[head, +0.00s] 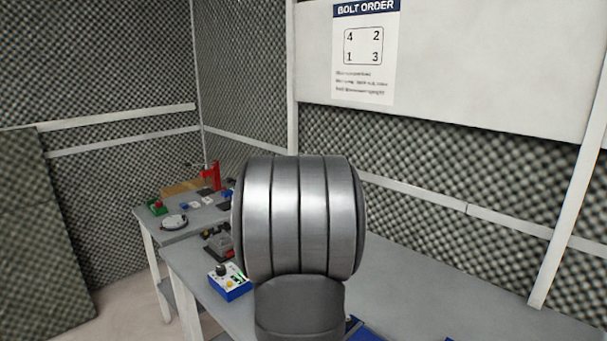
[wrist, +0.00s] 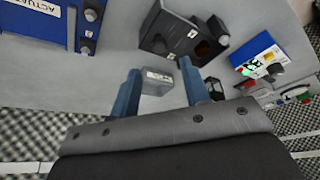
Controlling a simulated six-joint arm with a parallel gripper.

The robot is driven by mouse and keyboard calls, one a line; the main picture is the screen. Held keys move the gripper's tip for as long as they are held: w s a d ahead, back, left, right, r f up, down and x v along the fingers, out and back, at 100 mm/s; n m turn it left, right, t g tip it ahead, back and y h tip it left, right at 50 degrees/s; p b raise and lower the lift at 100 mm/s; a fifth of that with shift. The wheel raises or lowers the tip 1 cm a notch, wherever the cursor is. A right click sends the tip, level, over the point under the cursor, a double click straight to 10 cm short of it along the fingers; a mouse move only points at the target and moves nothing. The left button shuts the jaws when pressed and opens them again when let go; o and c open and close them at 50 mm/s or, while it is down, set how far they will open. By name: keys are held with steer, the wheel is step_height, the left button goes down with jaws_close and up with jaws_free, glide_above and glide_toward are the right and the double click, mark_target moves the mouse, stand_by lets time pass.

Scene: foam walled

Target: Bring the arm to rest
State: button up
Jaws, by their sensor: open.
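My gripper (wrist: 159,68) shows in the wrist view as two blue fingers set apart, open. A small grey block (wrist: 158,82) appears in the gap between them; I cannot tell how far beyond the fingertips it lies, and nothing looks gripped. In the head view my own arm's large silver joint fills the middle and hides the gripper.
A blue-and-white control box (head: 230,283) stands left of my arm. The wrist view shows a blue actuator box (wrist: 38,28) and a dark box (wrist: 160,38) near the fingers. Foam walls (head: 250,135) stand behind.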

steer(key=x, duration=0.6)
steer(key=shift+w+f, duration=0.15)
steer(key=shift+f, duration=0.15)
steer(key=v, duration=1.8)
steer(key=x, duration=1.7)
steer(key=shift+f, duration=0.2)
steer(key=w+a, duration=0.1)
steer(key=w, duration=0.1)
steer(key=w+a, duration=0.1)
steer(key=a, duration=0.1)
steer(key=w+a, duration=0.2)
steer(key=shift+w+a+f, duration=0.2)
steer(key=shift+w+f, duration=0.1)
steer(key=v, duration=1.7)
steer(key=shift+d+r, duration=0.15)
steer(key=shift+r, duration=0.15)
steer(key=shift+s, duration=0.1)
